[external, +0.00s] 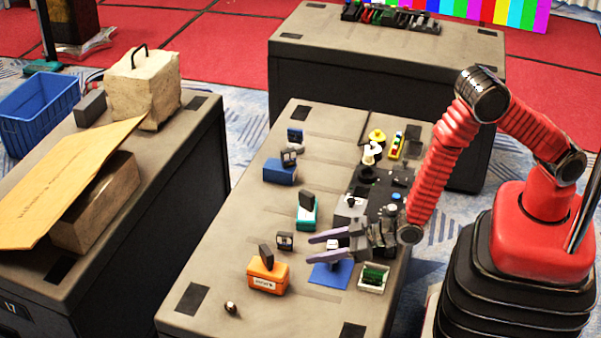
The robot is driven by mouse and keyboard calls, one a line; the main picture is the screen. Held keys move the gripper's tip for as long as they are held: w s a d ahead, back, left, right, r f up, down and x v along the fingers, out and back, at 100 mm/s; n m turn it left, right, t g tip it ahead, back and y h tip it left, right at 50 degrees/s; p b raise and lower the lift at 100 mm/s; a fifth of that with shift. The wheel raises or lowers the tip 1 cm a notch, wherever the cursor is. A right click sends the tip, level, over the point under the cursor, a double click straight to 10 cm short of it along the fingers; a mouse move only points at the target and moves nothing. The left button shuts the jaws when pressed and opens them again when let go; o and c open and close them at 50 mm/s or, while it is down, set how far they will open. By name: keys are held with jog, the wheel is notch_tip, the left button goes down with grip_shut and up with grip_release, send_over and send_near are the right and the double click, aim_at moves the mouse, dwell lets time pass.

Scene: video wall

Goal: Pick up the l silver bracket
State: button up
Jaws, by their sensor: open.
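My gripper (312,248) reaches left over the near table, its two purple-grey fingers spread apart. A small silvery piece (333,244) shows between the fingers, above a blue mat (330,276). It may be the L silver bracket, but its shape is too small and partly hidden to tell. I cannot tell whether the fingers touch it. A small grey-black block (285,240) sits just left of the fingertips. A small silver, roundish part (231,308) lies alone near the table's front left.
An orange box (268,276) with a dark piece on top stands left of the mat. A white tray (373,279) with a green part is to its right. Teal (306,213) and blue (280,173) boxes stand farther back. Small parts crowd the right edge; the left side is mostly clear.

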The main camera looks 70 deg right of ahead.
jog(key=shift+c, duration=0.2)
grip_shut()
jog(key=shift+r, duration=0.1)
dwell(0.4)
notch_tip(320, 180, up, 10)
dwell(0.6)
dwell(0.5)
